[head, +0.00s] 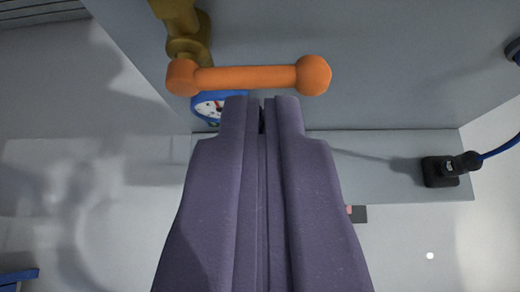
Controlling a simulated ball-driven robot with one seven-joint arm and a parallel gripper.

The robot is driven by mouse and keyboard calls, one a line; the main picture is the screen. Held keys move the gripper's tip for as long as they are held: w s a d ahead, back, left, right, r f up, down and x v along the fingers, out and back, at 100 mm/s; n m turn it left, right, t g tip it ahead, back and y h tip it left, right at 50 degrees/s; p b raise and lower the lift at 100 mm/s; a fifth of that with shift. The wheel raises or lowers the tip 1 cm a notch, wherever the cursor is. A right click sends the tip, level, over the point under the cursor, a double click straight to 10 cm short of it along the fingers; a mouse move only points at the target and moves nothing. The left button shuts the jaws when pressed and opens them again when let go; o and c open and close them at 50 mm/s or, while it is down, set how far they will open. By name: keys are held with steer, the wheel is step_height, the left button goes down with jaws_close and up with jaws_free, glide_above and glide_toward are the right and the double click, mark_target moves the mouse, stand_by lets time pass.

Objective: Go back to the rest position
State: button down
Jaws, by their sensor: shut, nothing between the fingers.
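My gripper (263,103) shows from behind as two purple-grey fingers pointing up the picture. The fingers lie side by side and are shut with nothing between them. Just past the fingertips in the picture is an orange bar handle (245,78) with round ends. I cannot tell whether the tips touch it. No mark of a rest position shows.
A brass-coloured fitting (187,40) stands above the handle's left end. A blue-rimmed gauge (208,107) is partly hidden behind my fingers. A black plug (440,171) with a blue cable sits at the right on a grey ledge (390,150). A blue object (18,275) shows at lower left.

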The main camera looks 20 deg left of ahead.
steer(key=shift+s+r, duration=0.1)
steer(key=shift+s, duration=0.1)
stand_by(0.3)
steer(key=s+d+r+m+t+h, duration=0.15)
steer(key=s+d+r, duration=0.25)
steer(key=d+r, duration=1.15)
steer(key=s+d+r+t, duration=0.3)
steer(key=s+d+r, duration=0.5)
steer(key=s+r, duration=0.3)
steer(key=shift+s+r, duration=0.2)
steer(key=shift+r, duration=0.75)
steer(key=shift+n, duration=0.25)
